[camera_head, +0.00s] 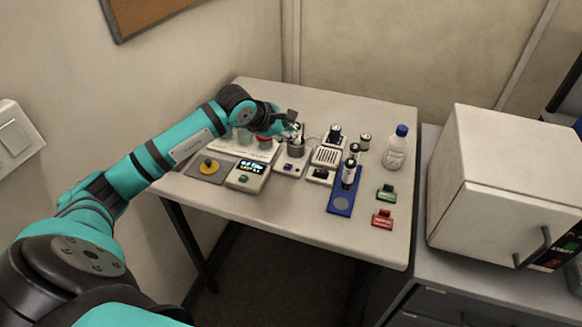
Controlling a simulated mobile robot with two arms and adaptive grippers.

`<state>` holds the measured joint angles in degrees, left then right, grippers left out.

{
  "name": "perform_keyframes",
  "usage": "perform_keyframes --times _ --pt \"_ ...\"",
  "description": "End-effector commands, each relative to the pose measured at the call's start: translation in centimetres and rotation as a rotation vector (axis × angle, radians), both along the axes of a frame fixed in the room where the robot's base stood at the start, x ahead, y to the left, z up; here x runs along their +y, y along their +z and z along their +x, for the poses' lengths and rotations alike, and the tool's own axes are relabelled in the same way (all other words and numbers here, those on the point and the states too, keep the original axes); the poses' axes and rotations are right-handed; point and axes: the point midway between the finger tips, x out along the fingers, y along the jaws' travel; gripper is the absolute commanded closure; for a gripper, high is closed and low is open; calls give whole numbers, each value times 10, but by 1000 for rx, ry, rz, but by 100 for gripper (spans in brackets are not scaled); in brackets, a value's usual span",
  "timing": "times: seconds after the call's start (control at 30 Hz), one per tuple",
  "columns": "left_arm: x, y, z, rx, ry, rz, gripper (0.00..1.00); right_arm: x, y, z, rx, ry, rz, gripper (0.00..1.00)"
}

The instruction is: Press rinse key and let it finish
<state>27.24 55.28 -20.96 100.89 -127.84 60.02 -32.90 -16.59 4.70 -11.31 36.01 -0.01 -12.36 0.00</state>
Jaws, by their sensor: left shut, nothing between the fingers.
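My left gripper (295,132) is shut and empty, with its fingertips over or close beside a small device with a grey cylinder (296,149) on the table. At this size I cannot tell whether the fingers touch it. That device has a small dark key (288,168) on its front. A white box with a lit display (250,170) and a green knob or key stands in front and to the left. A grilled white unit (327,156) stands to the right. No label reading rinse is legible. My right gripper is not in view.
A blue rack with vials (341,203), a green block (386,193), a red block (382,219) and a blue-capped bottle (396,150) stand to the right. A yellow disc (209,168) lies on a grey plate at left. The table's front (300,218) is clear.

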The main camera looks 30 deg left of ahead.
Motion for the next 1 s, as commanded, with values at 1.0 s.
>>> perform_keyframes --times 1.0 --pt "-1 -89 0 -1 -2 -1 100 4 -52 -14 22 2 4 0"
